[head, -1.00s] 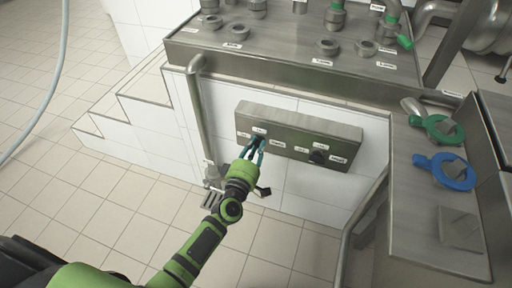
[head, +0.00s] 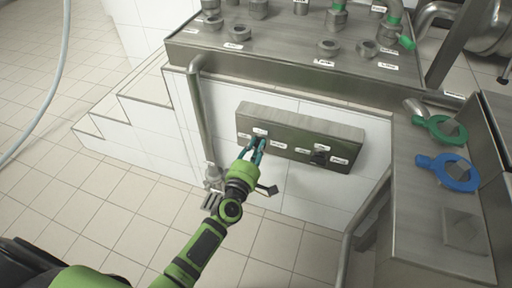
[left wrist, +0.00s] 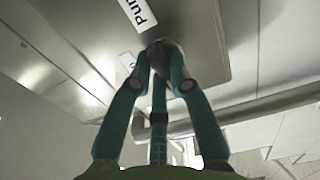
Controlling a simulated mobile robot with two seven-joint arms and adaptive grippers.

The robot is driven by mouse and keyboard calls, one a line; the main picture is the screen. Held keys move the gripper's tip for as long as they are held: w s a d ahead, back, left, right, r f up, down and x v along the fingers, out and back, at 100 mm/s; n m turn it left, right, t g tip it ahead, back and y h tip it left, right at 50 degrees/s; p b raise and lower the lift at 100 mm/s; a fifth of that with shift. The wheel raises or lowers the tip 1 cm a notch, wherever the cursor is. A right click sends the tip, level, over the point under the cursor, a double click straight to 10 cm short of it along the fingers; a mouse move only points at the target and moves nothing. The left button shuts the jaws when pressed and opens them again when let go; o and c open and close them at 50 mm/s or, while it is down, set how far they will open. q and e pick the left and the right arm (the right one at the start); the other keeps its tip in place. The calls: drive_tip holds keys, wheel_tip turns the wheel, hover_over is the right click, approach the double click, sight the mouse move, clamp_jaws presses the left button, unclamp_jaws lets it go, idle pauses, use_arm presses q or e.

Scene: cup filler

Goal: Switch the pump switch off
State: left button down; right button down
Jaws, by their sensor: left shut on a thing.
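A grey metal switch panel (head: 290,120) is on the white tiled wall, with two dark knobs and small white labels. My left gripper (head: 258,145) is at the left knob, and its teal fingers hide most of that knob. In the left wrist view, the fingers (left wrist: 160,60) are shut on a dark knob, the pump switch (left wrist: 162,48). A label reading "Pum", cut off by the frame edge, is beside it. The knob's exact angle is hard to tell. The right knob (head: 319,157) is clear of the gripper. My right gripper is not in view.
A metal counter (head: 280,62) with several round fittings is above the panel. A vertical pipe (head: 200,115) with a valve stands left of it. At the right, a metal ledge (head: 425,225) holds a green ring-shaped tool (head: 422,121) and a blue one (head: 460,184). Tiled floor is free below.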

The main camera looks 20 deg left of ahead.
use_arm(q)
drive_tip(key=c, duration=1.1)
unclamp_jaws()
drive_tip(key=shift+c, duration=0.2)
drive_tip(key=s, duration=1.2)
drive_tip(key=shift+a, duration=0.15)
